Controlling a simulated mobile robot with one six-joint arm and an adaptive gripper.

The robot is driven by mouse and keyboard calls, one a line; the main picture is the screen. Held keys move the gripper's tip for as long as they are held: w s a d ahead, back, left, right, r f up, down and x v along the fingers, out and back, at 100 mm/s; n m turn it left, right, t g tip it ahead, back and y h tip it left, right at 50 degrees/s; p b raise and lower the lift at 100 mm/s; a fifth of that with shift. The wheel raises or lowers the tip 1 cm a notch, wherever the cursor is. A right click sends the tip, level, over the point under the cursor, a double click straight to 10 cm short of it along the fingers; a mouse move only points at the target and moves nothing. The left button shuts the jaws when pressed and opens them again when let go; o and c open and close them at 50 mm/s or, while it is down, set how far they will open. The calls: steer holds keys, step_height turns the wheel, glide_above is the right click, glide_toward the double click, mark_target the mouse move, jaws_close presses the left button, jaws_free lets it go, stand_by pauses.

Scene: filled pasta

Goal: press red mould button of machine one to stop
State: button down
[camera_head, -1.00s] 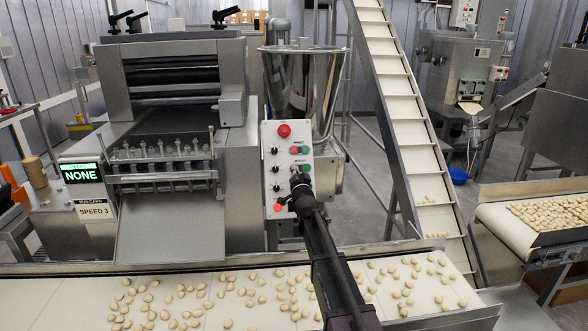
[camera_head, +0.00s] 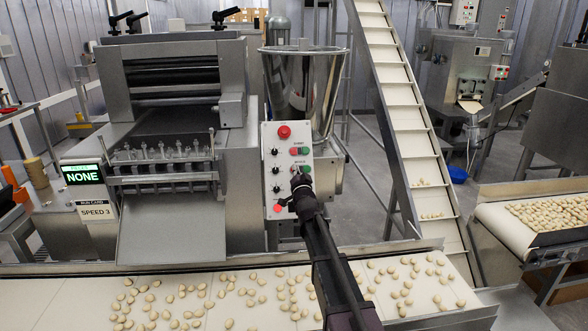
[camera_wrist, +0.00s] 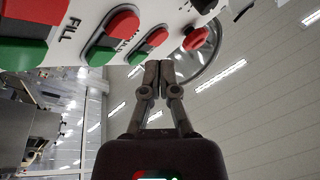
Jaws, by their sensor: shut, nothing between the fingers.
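Machine one's white control panel (camera_head: 287,170) stands beside the steel roller machine, with a round red button at its top (camera_head: 284,131). Below that is a red and green button pair (camera_head: 299,151). A lower green button (camera_head: 306,169) shows beside my gripper (camera_head: 299,178), which covers its neighbour. In the wrist view, my gripper (camera_wrist: 158,72) is shut and empty, its tips close to the red and green pair (camera_wrist: 151,43). Another pair (camera_wrist: 110,34) and a round red button (camera_wrist: 196,38) flank it. I cannot tell whether the tips touch the panel. The mould label is not clearly readable.
A front conveyor (camera_head: 60,290) with loose pasta pieces runs below my arm. A steel hopper (camera_head: 300,90) stands behind the panel, and a sloping cleated conveyor (camera_head: 400,95) rises to its right. A display (camera_head: 82,173) reads NONE above a SPEED 3 card.

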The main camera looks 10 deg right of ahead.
steer(key=shift+s+r+p, duration=0.25)
steer(key=shift+s+r, duration=0.1)
steer(key=shift+s, duration=0.2)
steer(key=shift+s+r+p, duration=0.25)
steer(key=shift+s+r, duration=0.05)
steer(key=shift+s, duration=0.2)
steer(key=s+d+f+n+g+h+p, duration=0.1)
steer(key=s+d+f+n+g+p, duration=0.1)
steer(key=s+f+g, duration=0.6)
steer(key=s+d+f+n+g+h+p, duration=0.1)
steer(key=s+d+f+n+g+p, duration=0.1)
steer(key=s+f+g, duration=0.5)
steer(key=s+f+n+g+p, duration=0.2)
steer(key=s+g, duration=0.3)
steer(key=s, duration=1.9)
steer(key=shift+s+d+n+g+y, duration=0.3)
steer(key=shift+s+d+n+g, duration=0.1)
steer(key=shift+n, duration=0.2)
